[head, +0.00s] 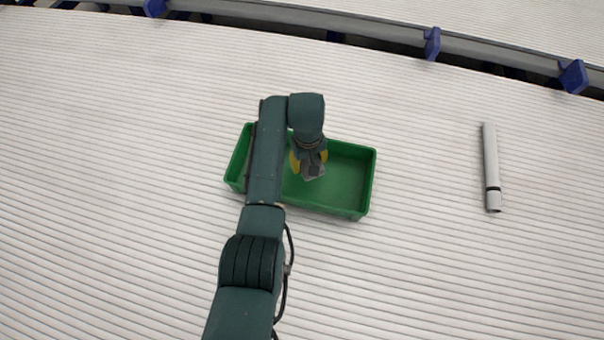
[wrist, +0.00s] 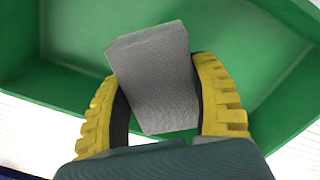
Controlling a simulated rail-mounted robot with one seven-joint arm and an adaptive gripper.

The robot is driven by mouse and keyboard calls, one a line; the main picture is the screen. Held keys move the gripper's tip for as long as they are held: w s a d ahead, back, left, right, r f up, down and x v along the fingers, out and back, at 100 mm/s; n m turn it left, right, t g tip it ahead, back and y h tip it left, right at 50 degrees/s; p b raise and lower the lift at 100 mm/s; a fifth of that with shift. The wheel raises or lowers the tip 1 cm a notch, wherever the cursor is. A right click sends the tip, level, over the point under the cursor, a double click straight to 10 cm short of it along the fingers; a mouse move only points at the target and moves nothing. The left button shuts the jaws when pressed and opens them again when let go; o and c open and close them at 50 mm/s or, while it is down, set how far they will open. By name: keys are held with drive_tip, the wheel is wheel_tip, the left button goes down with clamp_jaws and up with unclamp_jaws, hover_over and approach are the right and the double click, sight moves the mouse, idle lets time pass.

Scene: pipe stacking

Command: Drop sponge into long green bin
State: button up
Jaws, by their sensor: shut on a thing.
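The sponge is a grey block (wrist: 155,78), tilted between the yellow fingers of my gripper (wrist: 160,105) in the wrist view. My gripper is shut on it. In the head view the grey sponge (head: 313,166) shows at the end of my gripper (head: 308,160), over the middle of the long green bin (head: 345,178). The bin's green floor and walls also fill the background of the wrist view (wrist: 75,85). My arm hides part of the bin's left half. The exact height of the sponge above the bin floor cannot be told.
A light grey pipe (head: 490,160) with a dark band near its lower end lies on the ribbed white surface (head: 430,260), right of the bin. A grey rail with blue brackets (head: 432,43) runs along the back. The surface around the bin is otherwise clear.

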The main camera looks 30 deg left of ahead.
drive_tip(key=shift+r, duration=0.1)
drive_tip(key=o, duration=1.2)
wheel_tip(320, 180, up, 12)
drive_tip(key=shift+s+a, duration=0.15)
